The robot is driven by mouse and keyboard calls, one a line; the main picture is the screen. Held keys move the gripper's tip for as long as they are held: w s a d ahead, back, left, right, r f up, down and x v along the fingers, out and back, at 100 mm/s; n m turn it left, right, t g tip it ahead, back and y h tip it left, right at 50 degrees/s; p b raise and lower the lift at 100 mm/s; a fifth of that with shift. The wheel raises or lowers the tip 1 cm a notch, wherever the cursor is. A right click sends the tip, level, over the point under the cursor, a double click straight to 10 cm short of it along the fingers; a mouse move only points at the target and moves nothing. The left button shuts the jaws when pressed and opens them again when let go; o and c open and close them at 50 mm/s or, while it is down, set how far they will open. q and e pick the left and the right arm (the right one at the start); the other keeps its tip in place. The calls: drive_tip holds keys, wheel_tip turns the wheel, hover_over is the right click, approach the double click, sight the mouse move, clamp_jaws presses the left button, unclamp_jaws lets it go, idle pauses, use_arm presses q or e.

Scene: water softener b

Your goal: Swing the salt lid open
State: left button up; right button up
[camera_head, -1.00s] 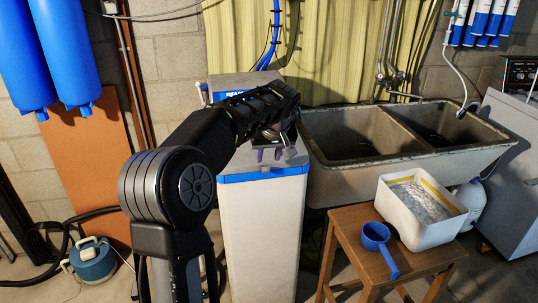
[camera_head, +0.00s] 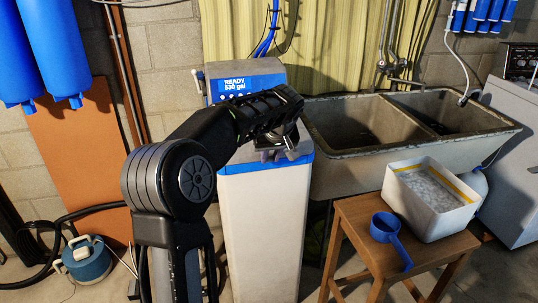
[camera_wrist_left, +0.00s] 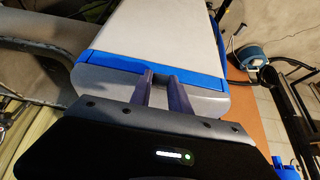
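The water softener is a tall white cabinet (camera_head: 262,225) with a blue strip (camera_head: 240,168) along its top front edge. Its light grey salt lid (camera_wrist_left: 208,102) lies flat, and my arm hides much of it in the head view. My left gripper (camera_head: 280,155) is over the front of the lid. In the wrist view, its two dark fingers (camera_wrist_left: 162,75) are apart with nothing between them, their tips by the blue strip (camera_wrist_left: 118,66). I cannot tell whether they touch the lid. My right gripper is not in view.
A display panel (camera_head: 245,86) reading READY stands behind the lid. A concrete double sink (camera_head: 350,170) is close on the right. A wooden stool (camera_head: 352,222) holds a white tub (camera_head: 432,215) and a blue scoop (camera_head: 385,228). Blue tanks (camera_head: 60,50) hang at left.

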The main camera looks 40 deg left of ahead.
use_arm(q)
drive_tip(key=shift+a, duration=0.1)
clamp_jaws()
drive_tip(key=shift+r, duration=0.1)
wheel_tip(320, 180, up, 8)
drive_tip(key=p, duration=0.6)
drive_tip(key=shift+r, duration=0.25)
drive_tip(key=shift+w, duration=0.1)
wheel_tip(320, 180, up, 8)
drive_tip(key=w+a+p, duration=0.1)
drive_tip(key=a+p, duration=0.1)
drive_tip(key=p, duration=0.6)
drive_tip(key=shift+w+r+p, duration=0.2)
drive_tip(key=shift+p, duration=0.1)
